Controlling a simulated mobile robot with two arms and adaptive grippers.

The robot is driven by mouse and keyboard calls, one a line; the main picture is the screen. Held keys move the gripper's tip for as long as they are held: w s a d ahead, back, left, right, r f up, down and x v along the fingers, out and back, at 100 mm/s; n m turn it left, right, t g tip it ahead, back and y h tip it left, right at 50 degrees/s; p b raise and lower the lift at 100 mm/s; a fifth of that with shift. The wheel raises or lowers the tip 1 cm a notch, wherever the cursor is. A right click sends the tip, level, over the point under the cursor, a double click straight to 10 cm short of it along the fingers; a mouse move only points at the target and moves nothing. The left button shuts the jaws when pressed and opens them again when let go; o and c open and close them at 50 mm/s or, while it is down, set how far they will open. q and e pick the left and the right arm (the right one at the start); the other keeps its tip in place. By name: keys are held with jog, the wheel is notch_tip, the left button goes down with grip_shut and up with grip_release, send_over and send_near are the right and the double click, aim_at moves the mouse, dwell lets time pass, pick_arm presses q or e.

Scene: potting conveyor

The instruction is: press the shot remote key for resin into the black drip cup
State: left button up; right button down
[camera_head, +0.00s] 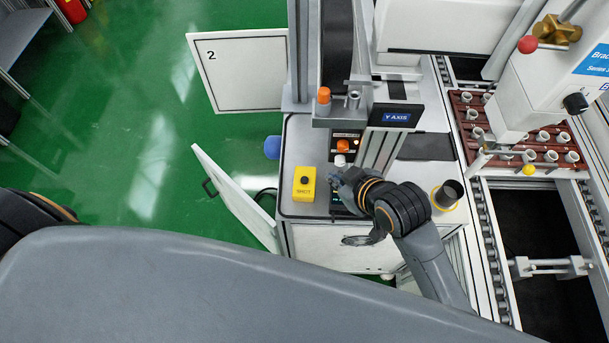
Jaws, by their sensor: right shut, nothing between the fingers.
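The yellow shot remote (303,191) lies on the white cabinet top, with a round black key on its upper face and the word SHOT below. My right gripper (338,181) is shut and empty. In the picture it is just right of the remote, with a small gap between them, and it partly covers a dark panel behind it. Its height above the top is hard to tell. The black drip cup (452,190) stands at the cabinet's right edge in a yellow ring, right of my right wrist. Of my left arm only a dark part shows at the left edge; its gripper is out of view.
Cabinet doors (237,197) hang open at left. A brown tray (547,150) of white cups sits on the conveyor at right, under a white dispensing head (540,85).

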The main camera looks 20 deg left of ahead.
jog(key=w+a+f+n+g+y, duration=0.1)
jog(key=w+a+n, duration=0.3)
jog(key=a+n, duration=0.4)
jog(key=shift+w+f, duration=0.2)
jog(key=shift+w, duration=0.05)
jog(key=shift+f, duration=0.15)
jog(key=b, duration=0.7)
send_over(307, 182)
notch_tip(307, 182, down, 7)
jog(key=shift+r, duration=0.2)
jog(key=shift+f+b, duration=0.5)
jog(key=shift+f, duration=0.45)
jog(key=shift+f, duration=0.15)
jog(key=shift+f, duration=0.25)
